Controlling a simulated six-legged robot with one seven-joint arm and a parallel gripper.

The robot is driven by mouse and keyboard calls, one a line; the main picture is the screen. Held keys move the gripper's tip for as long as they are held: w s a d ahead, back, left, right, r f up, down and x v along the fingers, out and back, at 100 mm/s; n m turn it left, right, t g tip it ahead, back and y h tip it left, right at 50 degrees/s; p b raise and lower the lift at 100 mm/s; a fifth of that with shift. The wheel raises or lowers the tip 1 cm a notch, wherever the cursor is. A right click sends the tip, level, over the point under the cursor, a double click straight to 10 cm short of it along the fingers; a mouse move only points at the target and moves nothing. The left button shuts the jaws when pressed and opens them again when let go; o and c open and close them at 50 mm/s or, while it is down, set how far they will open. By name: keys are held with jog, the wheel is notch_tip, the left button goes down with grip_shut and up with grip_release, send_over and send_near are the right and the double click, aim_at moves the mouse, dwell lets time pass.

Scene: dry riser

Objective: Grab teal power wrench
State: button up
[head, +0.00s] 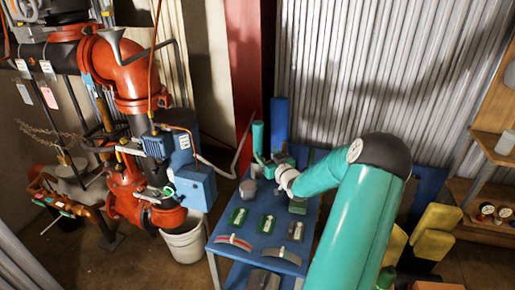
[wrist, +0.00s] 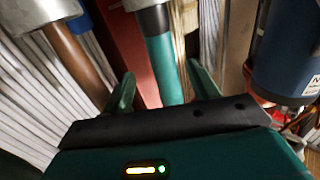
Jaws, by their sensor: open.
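The teal power wrench (head: 258,136) shows in the head view as an upright teal cylinder at the back left of the blue table (head: 228,250). In the wrist view its teal body (wrist: 164,68), with a black band and a grey end, lies in the picture between my fingers. My gripper (wrist: 161,88) is open, one finger on each side of the wrench. I cannot tell whether either finger touches it. In the head view my gripper (head: 268,160) is small at the end of my teal arm, close to the wrench's lower part, which is partly hidden.
A blue cylinder (head: 280,118) stands just right of the wrench. Red piping (head: 135,75) with a blue motor stands left, above a white bucket (head: 185,243). A corrugated wall (head: 340,60) is behind.

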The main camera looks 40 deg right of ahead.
aim_at(260, 147)
jog(key=x, duration=0.7)
jog(key=shift+w+a, duration=0.1)
jog(key=shift+w, duration=0.1)
jog(key=shift+r, duration=0.15)
grip_shut()
